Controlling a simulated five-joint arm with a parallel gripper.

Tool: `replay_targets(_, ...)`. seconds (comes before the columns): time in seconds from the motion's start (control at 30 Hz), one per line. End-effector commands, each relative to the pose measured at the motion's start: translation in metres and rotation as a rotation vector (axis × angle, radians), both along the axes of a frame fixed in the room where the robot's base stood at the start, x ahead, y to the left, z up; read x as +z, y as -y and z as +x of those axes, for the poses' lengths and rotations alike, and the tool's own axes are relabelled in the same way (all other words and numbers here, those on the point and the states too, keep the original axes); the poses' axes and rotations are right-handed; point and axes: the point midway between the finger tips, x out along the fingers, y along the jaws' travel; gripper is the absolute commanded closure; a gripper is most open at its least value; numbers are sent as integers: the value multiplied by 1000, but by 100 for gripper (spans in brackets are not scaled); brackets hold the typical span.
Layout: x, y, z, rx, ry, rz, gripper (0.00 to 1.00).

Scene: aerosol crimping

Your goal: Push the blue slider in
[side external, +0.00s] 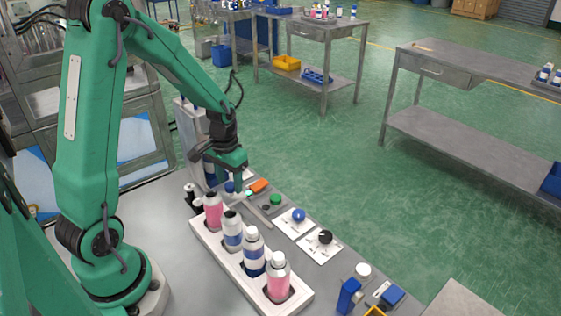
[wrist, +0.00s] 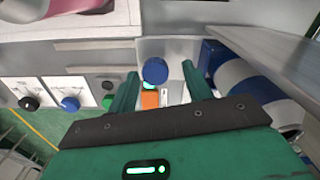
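A round blue knob (wrist: 155,70), which looks like the end of the blue slider, shows in the wrist view against a pale grey surface. My gripper (wrist: 160,72) is open, with one green finger on each side of the knob and a visible gap on both sides. In the side view my gripper (side external: 238,188) points down at the far end of the bench, and a blue part (side external: 229,187) shows close beside it. The slider's body and track are hidden or too small to make out.
An orange switch (wrist: 150,100) lies close to the knob. A blue-and-white bottle (wrist: 250,88) is right of my fingers. A white rack (side external: 236,268) with several bottles stands along the bench. Dials (side external: 298,215) sit on white plates beside it.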

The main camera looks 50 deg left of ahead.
Motion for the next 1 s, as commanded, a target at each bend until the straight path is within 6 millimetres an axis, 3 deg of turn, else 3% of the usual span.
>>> replay_targets(0.27, -1, 6, -1, -3, -4, -2, 50)
replay_targets(0.47, -1, 22, 0, -6, -4, -2, 50)
replay_targets(1.0, -1, 94, -1, -8, -6, -2, 50)
